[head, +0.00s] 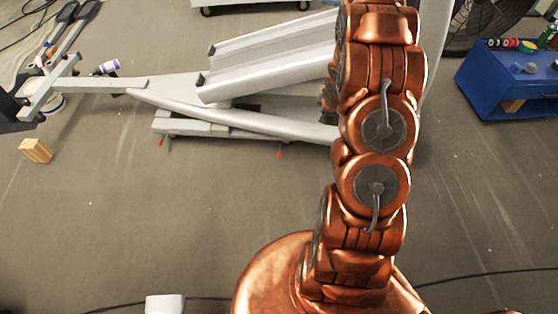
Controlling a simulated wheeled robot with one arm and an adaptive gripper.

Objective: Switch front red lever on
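Two small red lever tips show low on the near side of a grey metal base under the elliptical machine (230,122). One red lever (160,142) is at the left end of the base. The other red lever (279,154) is farther right, left of my arm. Both are too small to tell whether they are on or off, and I cannot tell which is the front one. My copper arm rises through the right middle of the view and hides the right part of the machine. My gripper is not in view.
A wooden block (36,150) lies on the floor at left. A blue cart (510,82) with small items stands at right, near a fan (480,22). A white and purple bottle (107,66) is by the machine's left part. A black cable (480,277) crosses the otherwise mostly clear near floor.

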